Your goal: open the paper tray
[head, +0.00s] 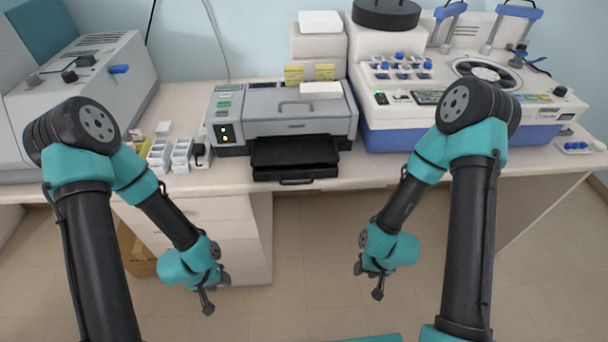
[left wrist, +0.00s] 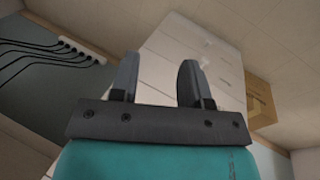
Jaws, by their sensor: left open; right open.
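A grey printer (head: 283,112) stands on the bench at the middle of the head view. Its black paper tray (head: 295,156) juts from the lower front, with a dark handle (head: 297,181) at its front edge. My left gripper (head: 213,293) hangs below the bench top, in front of the drawers and left of the tray. In the left wrist view its two fingers (left wrist: 158,82) are apart with nothing between them. My right gripper (head: 368,283) hangs below the bench edge, to the right of the tray, open and away from everything.
A white drawer unit (head: 222,235) stands under the bench, also in the left wrist view (left wrist: 205,70). Small white racks (head: 170,155) sit left of the printer. A blue and white analyzer (head: 450,110) stands to its right. Floor space before the bench is clear.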

